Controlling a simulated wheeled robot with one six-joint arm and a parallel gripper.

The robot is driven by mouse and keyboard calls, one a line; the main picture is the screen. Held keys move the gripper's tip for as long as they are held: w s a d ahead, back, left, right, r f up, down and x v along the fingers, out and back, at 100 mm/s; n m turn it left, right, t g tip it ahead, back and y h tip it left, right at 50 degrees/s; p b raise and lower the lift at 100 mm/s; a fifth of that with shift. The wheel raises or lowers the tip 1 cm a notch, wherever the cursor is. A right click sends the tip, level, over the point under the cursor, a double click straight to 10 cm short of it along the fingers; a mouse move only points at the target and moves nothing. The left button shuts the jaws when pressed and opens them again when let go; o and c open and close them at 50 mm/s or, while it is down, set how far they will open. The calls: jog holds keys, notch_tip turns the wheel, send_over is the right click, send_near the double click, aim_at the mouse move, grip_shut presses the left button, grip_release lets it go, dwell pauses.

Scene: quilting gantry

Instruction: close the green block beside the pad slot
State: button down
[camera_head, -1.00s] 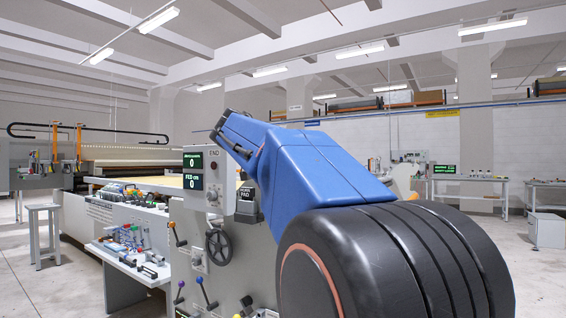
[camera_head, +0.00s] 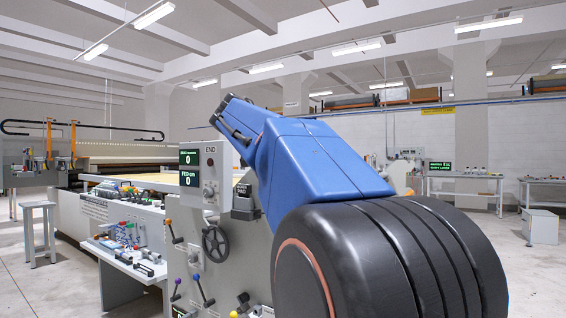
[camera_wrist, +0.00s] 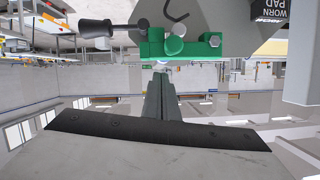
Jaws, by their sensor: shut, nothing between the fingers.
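The green block (camera_wrist: 184,48) shows at the top middle of the upside-down wrist view, on a grey machine face. A dark-handled tool or lever (camera_wrist: 97,28) lies left of the block. In the head view my blue arm hides the block and my fingers.
A worn-pad box (camera_wrist: 270,12) is at the upper right of the wrist view. In the head view the machine's END panel (camera_head: 211,150), handwheel (camera_head: 215,244) and coloured levers stand left of my arm. A stool (camera_head: 38,232) stands far left. Open floor lies to the right.

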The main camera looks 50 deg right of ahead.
jog(key=r+v, duration=0.1)
jog(key=v, duration=0.9)
jog(key=shift+s, duration=0.3)
jog(key=shift+d, duration=0.1)
jog(key=s+a+f+n+t+y, duration=0.1)
jog(key=a+f+n+y, duration=0.35)
jog(key=f, duration=0.85)
jog(key=s+a+f+n+t+y, duration=0.15)
jog(key=a+f+n, duration=0.35)
jog(key=a+f, duration=0.65)
jog(key=a+f+n+t+y, duration=0.1)
jog(key=a+f+n+y, duration=0.4)
jog(key=f, duration=0.9)
jog(key=s+a+f+n+y, duration=0.1)
jog(key=s+a+f, duration=0.3)
jog(key=f, duration=0.4)
jog(key=s+a+f+n+y, duration=0.2)
jog(key=s+a+f+n, duration=0.1)
jog(key=a+f, duration=0.4)
jog(key=shift+s+a+f+g, duration=0.25)
jog(key=shift+s+f+g, duration=0.15)
jog(key=shift+f, duration=0.25)
jog(key=shift+d, duration=0.15)
